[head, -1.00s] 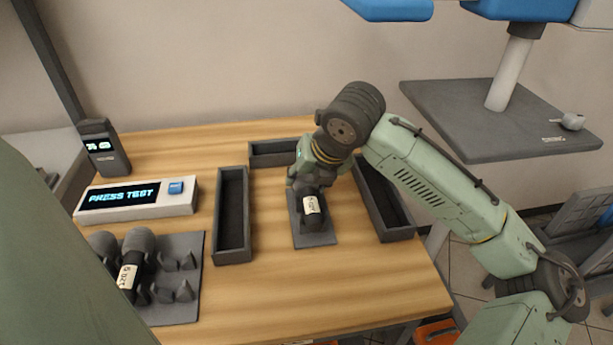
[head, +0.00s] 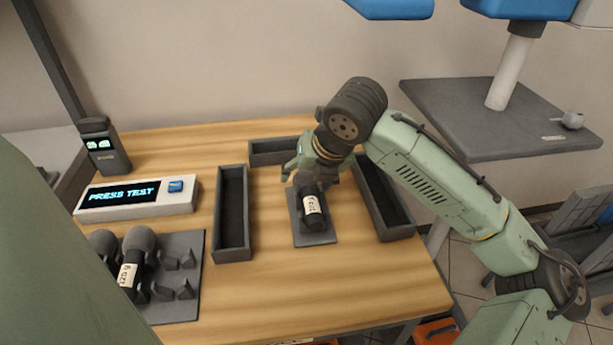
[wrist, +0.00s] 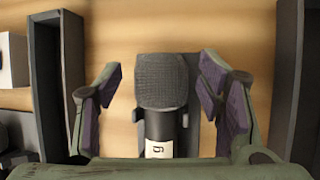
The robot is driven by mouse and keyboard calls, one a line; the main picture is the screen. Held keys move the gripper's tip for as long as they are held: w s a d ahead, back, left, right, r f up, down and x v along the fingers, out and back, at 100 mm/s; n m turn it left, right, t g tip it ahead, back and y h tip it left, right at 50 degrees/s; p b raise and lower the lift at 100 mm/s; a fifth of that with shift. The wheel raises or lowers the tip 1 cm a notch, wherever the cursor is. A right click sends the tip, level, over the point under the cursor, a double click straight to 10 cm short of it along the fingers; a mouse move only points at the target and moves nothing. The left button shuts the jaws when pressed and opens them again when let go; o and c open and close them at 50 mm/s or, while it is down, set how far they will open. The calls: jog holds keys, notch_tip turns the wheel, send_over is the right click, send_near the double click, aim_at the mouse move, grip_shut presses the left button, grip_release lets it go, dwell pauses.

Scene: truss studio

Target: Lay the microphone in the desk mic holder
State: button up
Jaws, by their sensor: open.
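The microphone (head: 313,209), black with a white label, lies on a small grey plate that looks like the desk mic holder (head: 324,240), in the middle of the table. In the wrist view the microphone's grey mesh head (wrist: 162,80) points away from my palm. My gripper (head: 311,178) is over it and open, one finger on each side, with visible gaps between fingers and microphone. The holder's cradle is mostly hidden under the microphone, so I cannot tell how fully it is seated.
Dark open trays stand left (head: 232,215), right (head: 385,200) and behind (head: 272,152) the holder. At left are a grey rack (head: 185,310) with other microphones, a "PRESS TEST" panel (head: 130,195) with a blue button (head: 176,186), and a dark upright device (head: 104,150). The front table is clear.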

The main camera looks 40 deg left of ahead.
jog(key=v, duration=1.1)
jog(key=shift+r+b, duration=0.25)
jog(key=shift+b, duration=0.05)
jog(key=shift+d, duration=0.15)
